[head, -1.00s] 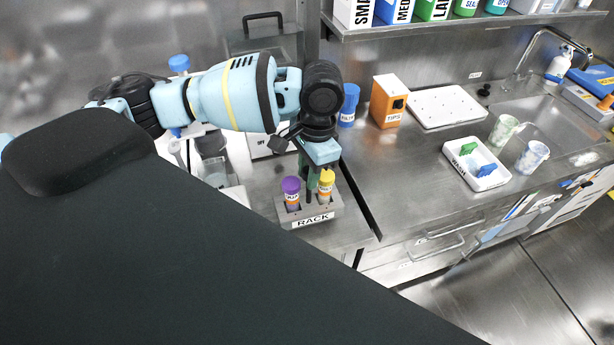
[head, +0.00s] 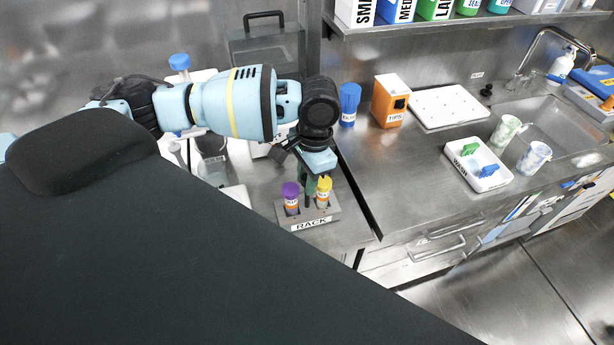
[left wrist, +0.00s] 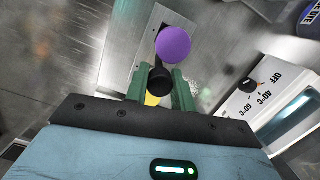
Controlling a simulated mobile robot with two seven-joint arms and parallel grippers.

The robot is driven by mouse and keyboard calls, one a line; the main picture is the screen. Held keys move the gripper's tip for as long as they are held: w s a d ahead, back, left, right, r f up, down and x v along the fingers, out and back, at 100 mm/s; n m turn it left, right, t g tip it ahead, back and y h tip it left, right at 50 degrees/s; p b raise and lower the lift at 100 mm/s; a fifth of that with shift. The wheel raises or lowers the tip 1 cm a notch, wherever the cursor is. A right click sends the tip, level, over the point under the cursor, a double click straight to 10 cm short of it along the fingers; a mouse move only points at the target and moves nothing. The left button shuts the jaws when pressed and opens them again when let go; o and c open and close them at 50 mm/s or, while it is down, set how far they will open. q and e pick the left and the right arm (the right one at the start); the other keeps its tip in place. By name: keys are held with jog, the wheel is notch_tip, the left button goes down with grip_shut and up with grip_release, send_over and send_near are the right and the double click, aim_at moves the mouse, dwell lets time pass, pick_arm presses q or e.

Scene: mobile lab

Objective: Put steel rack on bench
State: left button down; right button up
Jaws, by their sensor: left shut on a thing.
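The steel rack (head: 334,211) is a small grey block with a "RACK" label on its front, near the front edge of the left bench section. It holds a purple-capped tube (head: 291,197) and a yellow-capped tube (head: 323,192), both roughly upright. My left gripper (head: 308,186) points down between the tubes. In the left wrist view its green fingers (left wrist: 159,86) are shut on the rack's black-topped post (left wrist: 159,79). The purple cap (left wrist: 173,45) shows just beyond, and the yellow one is mostly hidden. I cannot tell whether the rack touches the bench (head: 345,236). My right gripper is not in view.
A heater with a temperature dial (left wrist: 252,87) stands close beside the fingers. To the right are a blue-capped container (head: 349,104), an orange tips box (head: 389,101), a white tray (head: 480,170) and a sink. A narrow dark gap (head: 358,190) runs right of the rack.

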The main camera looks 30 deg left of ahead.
pick_arm(q)
jog(key=c, duration=1.2)
grip_release()
jog(key=shift+f, duration=0.1)
jog(key=r, duration=0.4)
jog(key=w+r, duration=0.1)
jog(key=r, duration=0.7)
jog(key=shift+w+d+r+p, duration=0.1)
jog(key=shift+w+d+p, duration=0.05)
jog(key=shift+d+p, duration=0.2)
